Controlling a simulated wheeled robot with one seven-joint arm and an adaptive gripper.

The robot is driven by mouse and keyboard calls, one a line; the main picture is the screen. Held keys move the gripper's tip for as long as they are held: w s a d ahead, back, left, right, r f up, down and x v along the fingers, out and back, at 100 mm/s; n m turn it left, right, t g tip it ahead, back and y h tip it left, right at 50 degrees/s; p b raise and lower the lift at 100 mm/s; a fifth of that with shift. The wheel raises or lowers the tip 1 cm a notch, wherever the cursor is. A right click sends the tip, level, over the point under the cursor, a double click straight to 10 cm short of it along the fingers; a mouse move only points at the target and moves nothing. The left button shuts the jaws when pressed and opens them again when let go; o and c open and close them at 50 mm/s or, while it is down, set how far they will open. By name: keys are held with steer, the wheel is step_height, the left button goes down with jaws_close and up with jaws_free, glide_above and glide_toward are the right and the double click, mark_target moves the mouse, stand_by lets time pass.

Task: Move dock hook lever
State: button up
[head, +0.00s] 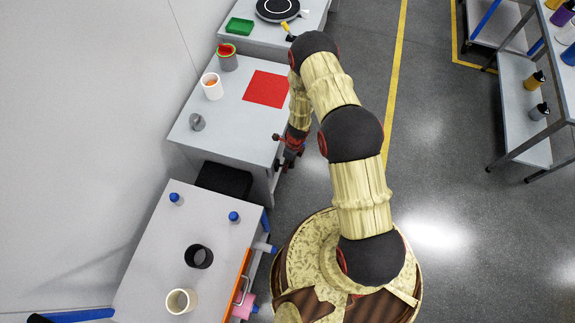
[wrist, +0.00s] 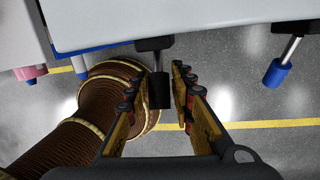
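A black lever (wrist: 159,90) hangs from a dark mount (wrist: 154,45) at the edge of the pale bench in the wrist view; it seems to be the dock hook lever. My gripper (wrist: 161,83) is open, with one finger on each side of the lever. A gap shows on the right side; on the left the finger is very close, and I cannot tell if it touches. In the head view my gripper (head: 285,160) is at the front edge of the middle bench (head: 232,135), too small to show its fingers clearly.
A blue-ended lever (wrist: 277,73) hangs right of my gripper. A nearer table (head: 150,255) holds a black cup (head: 198,256). Open floor (head: 450,190) lies right.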

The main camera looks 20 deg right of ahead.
steer(key=shift+o, duration=1.4)
steer(key=shift+s, duration=0.1)
step_height(320, 180, up, 12)
steer(key=d, duration=0.2)
steer(key=shift+w, duration=0.4)
steer(key=shift+d+f, duration=0.1)
steer(key=shift+f, duration=0.05)
